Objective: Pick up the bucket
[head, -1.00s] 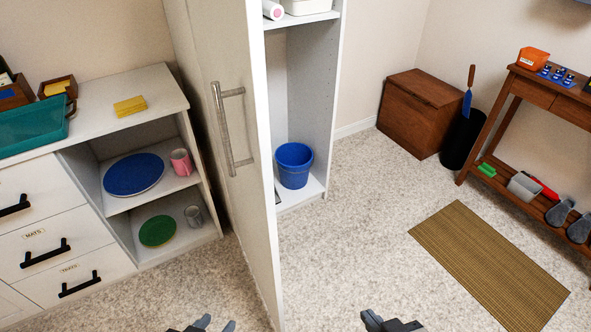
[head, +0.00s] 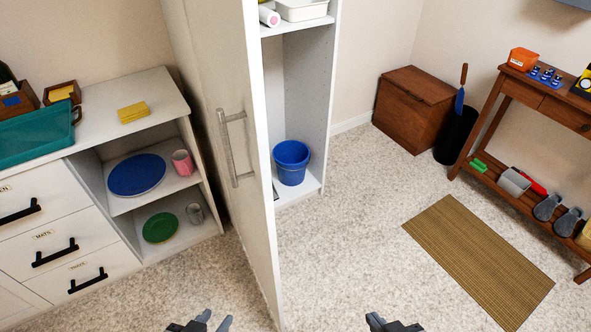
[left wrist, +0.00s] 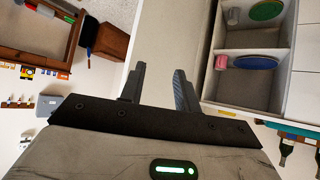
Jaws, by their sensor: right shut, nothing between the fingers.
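The blue bucket (head: 291,163) stands upright on the floor panel of the tall white cabinet (head: 299,193), below its shelf. The cabinet door (head: 200,110) with a long bar handle (head: 232,148) is swung open towards me, left of the bucket. My left gripper (head: 217,322) is at the bottom edge of the head view, left of the door, apart from everything. Its two fingers (left wrist: 158,88) are spread and empty in the left wrist view. My right gripper (head: 376,322) is at the bottom edge, right of the door, shut and empty, well short of the bucket.
A white drawer unit (head: 170,90) with open shelves stands at left, holding plates and mugs. A brown chest (head: 412,108), a black bin (head: 456,137) and a wooden console table (head: 490,125) stand at right. A woven mat (head: 478,262) lies on the carpet. Carpet before the cabinet is clear.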

